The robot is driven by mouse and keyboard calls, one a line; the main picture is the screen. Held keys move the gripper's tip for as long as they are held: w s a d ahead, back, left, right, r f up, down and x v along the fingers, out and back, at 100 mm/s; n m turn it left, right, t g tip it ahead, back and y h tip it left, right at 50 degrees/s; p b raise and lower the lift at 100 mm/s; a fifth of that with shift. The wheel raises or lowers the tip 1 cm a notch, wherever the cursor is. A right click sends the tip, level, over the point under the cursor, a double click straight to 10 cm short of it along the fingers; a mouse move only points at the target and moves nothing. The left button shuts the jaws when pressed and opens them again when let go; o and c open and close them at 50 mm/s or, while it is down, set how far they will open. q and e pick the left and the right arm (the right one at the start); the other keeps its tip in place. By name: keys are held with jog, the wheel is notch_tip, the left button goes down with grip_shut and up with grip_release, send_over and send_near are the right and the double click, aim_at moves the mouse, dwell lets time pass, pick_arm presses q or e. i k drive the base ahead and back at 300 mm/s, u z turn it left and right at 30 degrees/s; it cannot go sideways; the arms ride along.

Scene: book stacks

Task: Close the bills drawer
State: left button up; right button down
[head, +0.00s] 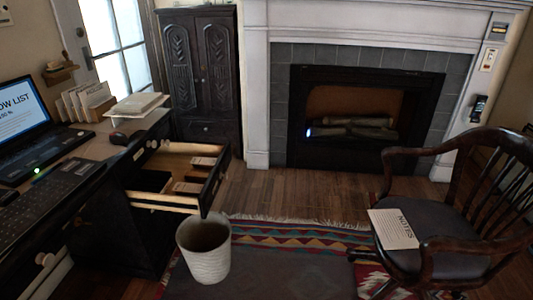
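A desk drawer (213,184) stands pulled out from the dark desk on the left, its front panel facing right. Inside its light wooden interior lie a few small brownish items and a dark item. I cannot read any label that marks it as the bills drawer. Neither of my grippers shows in the head view.
A white waste bin (204,250) stands on the floor just in front of the open drawer. A laptop (30,125) and a paper rack (85,103) are on the desk. A wooden chair (445,210) with a notes sheet (393,229) stands right. Patterned rug (290,235) covers the floor between.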

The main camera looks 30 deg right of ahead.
aim_at(175, 158)
jog(key=z, duration=0.55)
jog(key=i, duration=1.55)
jog(key=u, duration=0.45)
jog(key=i, duration=0.4)
jog(key=u, duration=0.05)
